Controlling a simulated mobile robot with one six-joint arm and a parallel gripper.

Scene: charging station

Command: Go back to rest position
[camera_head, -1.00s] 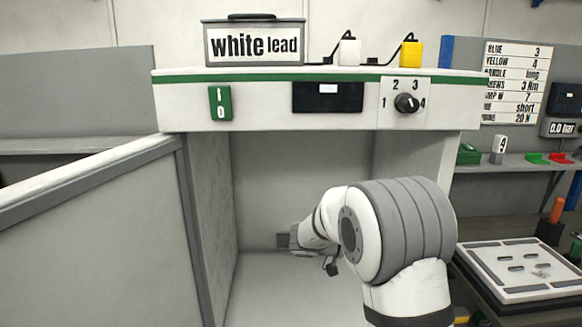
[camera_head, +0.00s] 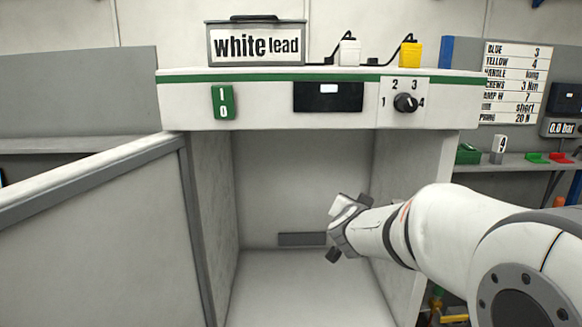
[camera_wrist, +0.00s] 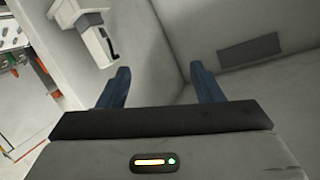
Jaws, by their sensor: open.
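My gripper (camera_wrist: 160,88) shows in the wrist view with its two dark blue fingers spread apart and nothing between them. In the head view my gripper (camera_head: 340,226) is at the mouth of the charging station's bay, in front of its right wall, and its fingers are hard to make out. The station (camera_head: 262,112) has a green stripe, a green I/O switch (camera_head: 222,103), a dark display (camera_head: 328,97) and a rotary knob (camera_head: 406,103) numbered 1 to 4. A grey slot plate (camera_head: 302,239) sits low on the bay's back wall and also shows in the wrist view (camera_wrist: 248,51).
A grey partition (camera_head: 95,235) stands at the left. A shelf (camera_head: 515,163) with small parts is at the right. The bay floor is clear.

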